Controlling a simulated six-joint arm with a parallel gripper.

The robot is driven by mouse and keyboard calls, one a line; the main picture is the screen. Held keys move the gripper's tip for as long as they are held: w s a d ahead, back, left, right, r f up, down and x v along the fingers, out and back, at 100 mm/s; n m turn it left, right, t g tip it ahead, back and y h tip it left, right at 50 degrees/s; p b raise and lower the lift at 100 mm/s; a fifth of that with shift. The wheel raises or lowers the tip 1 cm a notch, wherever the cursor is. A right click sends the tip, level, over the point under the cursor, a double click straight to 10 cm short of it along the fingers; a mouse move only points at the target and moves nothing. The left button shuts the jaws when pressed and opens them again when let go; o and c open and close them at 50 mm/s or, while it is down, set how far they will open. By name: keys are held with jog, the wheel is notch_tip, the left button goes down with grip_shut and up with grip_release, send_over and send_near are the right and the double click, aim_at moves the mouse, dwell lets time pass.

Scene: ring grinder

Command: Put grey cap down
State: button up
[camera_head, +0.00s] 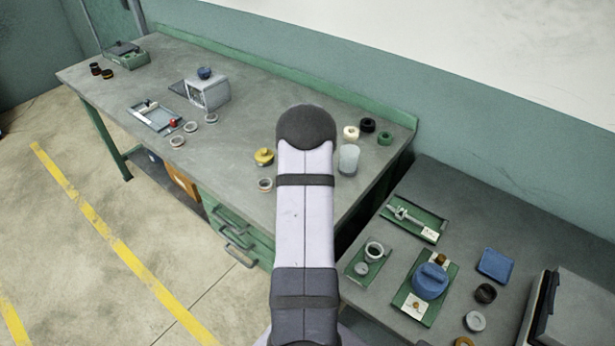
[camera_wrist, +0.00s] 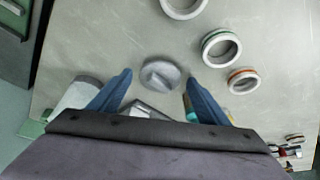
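The grey cap (camera_wrist: 160,76) is a round disc with a raised ridge across its top. In the wrist view it sits on the grey tabletop, between and just beyond the tips of my gripper (camera_wrist: 158,78). The two blue fingers are spread apart, with a small gap on each side of the cap. I see no contact between them. In the head view my own arm hides the gripper and the cap.
Several tape-like rings, one green-striped (camera_wrist: 221,48) and one orange-striped (camera_wrist: 243,81), lie right of the cap. A pale cylinder (camera_wrist: 76,96) is by the left finger. The head view shows the workbench (camera_head: 250,125), a grey-white box (camera_head: 208,93) and a yellow pot (camera_head: 264,157).

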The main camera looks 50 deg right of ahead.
jog(key=shift+r, duration=0.2)
jog(key=b+v, duration=0.3)
jog(key=v, duration=0.9)
jog(key=w+a+f+n+y, duration=0.1)
jog(key=w+a+n, duration=0.1)
jog(key=a, duration=0.9)
jog(key=w+a+n+y, duration=0.1)
jog(key=a+n, duration=0.2)
jog(key=a, duration=0.9)
jog(key=s+a+f+n+g, duration=0.1)
jog(key=s+a+n, duration=0.1)
jog(key=s+a, duration=0.4)
jog(key=s+a+f+n+g+y, duration=0.1)
jog(key=s+a+f+n, duration=0.1)
jog(key=s+a, duration=0.5)
jog(key=a+n, duration=0.1)
jog(key=a, duration=0.5)
jog(key=shift+f+n+g+y, duration=0.3)
jog(key=shift+f+g, duration=0.05)
jog(key=shift+g, duration=0.05)
